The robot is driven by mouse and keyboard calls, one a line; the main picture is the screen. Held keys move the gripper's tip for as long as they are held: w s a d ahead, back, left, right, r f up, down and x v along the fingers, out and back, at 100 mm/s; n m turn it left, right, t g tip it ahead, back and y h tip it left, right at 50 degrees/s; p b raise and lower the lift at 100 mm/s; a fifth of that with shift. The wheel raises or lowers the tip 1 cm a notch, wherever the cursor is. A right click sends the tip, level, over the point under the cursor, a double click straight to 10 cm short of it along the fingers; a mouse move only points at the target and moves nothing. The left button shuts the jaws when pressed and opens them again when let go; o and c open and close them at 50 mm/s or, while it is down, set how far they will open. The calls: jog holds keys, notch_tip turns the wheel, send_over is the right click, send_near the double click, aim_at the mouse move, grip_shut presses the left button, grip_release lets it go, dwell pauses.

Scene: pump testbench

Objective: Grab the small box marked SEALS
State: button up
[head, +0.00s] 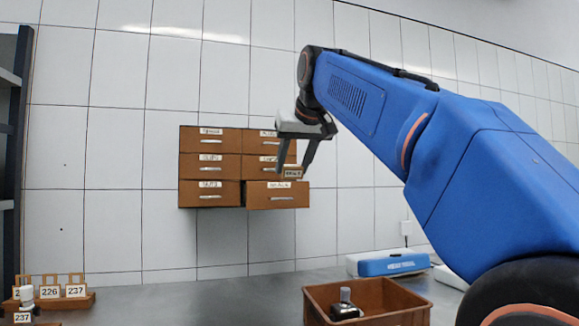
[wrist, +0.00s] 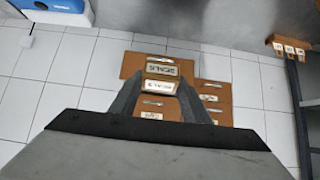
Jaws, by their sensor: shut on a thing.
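Whether the box's bottom is still inside the drawer is hidden.
The brown wall cabinet (head: 209,167) has several other labelled drawers, all shut. On the bench below are an open brown bin (head: 375,311) holding a dark part, a blue and white device (head: 390,264) and a rack with number tags (head: 62,299). The bench's middle is clear.

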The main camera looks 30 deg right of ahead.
jog(key=shift+s+a+r+g+y, duration=0.25)
jog(key=shift+s+g, duration=0.2)
jog(key=shift+s, duration=0.25)
jog(key=shift+s+a+r+g, duration=0.15)
jog(key=shift+s+r+g, duration=0.15)
jog(key=shift+s+g, duration=0.3)
jog(key=shift+s+a+r+g+y, duration=0.2)
jog(key=shift+s+r+g, duration=0.15)
jog(key=shift+s, duration=0.4)
